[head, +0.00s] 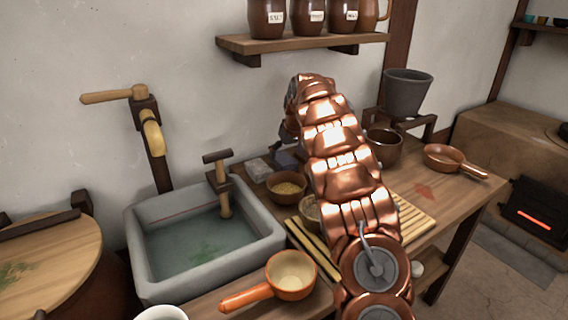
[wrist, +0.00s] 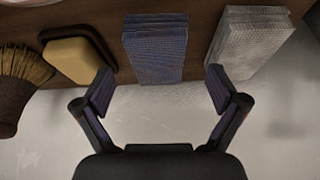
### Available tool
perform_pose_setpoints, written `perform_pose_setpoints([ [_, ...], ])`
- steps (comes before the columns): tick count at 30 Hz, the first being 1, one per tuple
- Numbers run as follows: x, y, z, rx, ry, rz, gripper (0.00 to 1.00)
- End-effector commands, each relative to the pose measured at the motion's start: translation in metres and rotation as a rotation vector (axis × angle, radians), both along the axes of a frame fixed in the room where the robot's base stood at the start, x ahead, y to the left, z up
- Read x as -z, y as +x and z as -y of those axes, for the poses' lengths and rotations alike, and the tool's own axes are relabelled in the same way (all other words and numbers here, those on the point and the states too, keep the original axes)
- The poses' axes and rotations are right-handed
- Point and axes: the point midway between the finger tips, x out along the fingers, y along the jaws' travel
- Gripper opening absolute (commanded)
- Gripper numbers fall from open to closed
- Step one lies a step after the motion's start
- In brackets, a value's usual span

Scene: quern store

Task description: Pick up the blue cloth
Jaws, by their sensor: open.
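The blue cloth (wrist: 155,47) is a folded, checked block lying on the wooden counter in the wrist view. My gripper (wrist: 160,78) is open and empty, its two fingers spread to either side of the cloth's near end in the picture. The cloth appears ahead of and between the fingertips, and I see no contact. In the head view the blue cloth (head: 285,160) is a small dark patch behind the counter bowls, partly covered by my arm. My gripper is mostly hidden behind the arm there.
A pale grey cloth (wrist: 250,42) lies right of the blue one in the wrist view. A yellow sponge on a dark dish (wrist: 75,57) and a brush (wrist: 20,80) lie left. The stone sink (head: 160,285), a brown bowl (head: 287,190) and wall shelf (head: 300,42) are around my arm.

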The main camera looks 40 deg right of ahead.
Motion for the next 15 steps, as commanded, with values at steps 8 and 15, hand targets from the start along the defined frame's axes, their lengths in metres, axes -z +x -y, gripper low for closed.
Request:
perform_pose_setpoints([
  [8,0.031,0.011,0.006,0.002,0.0,-0.002,0.96],
  [15,0.033,0.013,0.005,0.001,0.0,-0.001,0.96],
])
